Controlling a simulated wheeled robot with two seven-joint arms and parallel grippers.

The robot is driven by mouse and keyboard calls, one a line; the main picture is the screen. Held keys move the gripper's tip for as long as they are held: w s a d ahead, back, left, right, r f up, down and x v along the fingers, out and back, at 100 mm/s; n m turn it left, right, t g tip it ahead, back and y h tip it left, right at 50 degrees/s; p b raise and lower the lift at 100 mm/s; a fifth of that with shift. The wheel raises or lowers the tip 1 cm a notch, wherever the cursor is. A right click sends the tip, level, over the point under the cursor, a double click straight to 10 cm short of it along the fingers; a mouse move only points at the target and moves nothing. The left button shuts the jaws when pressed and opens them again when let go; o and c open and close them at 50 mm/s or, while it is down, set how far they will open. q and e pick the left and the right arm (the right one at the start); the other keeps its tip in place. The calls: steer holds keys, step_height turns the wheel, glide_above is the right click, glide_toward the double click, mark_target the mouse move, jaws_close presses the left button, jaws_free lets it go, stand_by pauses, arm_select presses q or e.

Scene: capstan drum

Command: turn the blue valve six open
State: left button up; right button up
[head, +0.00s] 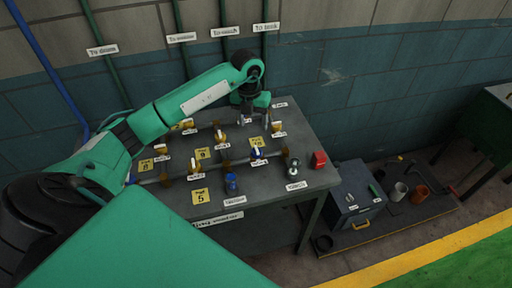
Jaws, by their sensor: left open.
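Several small valves stand on pipework on a dark grey bench (290,215). One valve with a blue handle (256,154) sits right of centre, with a white label beside it. A second blue-topped fitting (231,184) stands nearer the front, above another white label. The labels are too small to read surely, so I cannot tell which blue one is valve six. My left gripper (247,118) is open at the back right of the bench, pointing down beyond the blue-handled valve and apart from it. Its fingertips are small and partly unclear. My right gripper does not show.
Other valves with white and brass handles (194,161) and yellow number cards (200,196) crowd the bench. A red block (319,160) and a grey metal fitting (293,168) stand at its right end. A grey toolbox (355,200) and cups (398,191) sit lower right.

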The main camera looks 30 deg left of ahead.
mark_target(256, 149)
arm_select(q)
steer(key=f+p, duration=0.1)
steer(key=f, duration=0.2)
steer(key=f+p, duration=0.1)
steer(key=f, duration=0.3)
steer(key=d+f+p, duration=0.1)
steer(key=f, duration=0.3)
steer(key=shift+p, duration=0.3)
steer(key=shift+w+f, duration=0.1)
steer(key=shift+f, duration=0.6)
steer(key=c, duration=1)
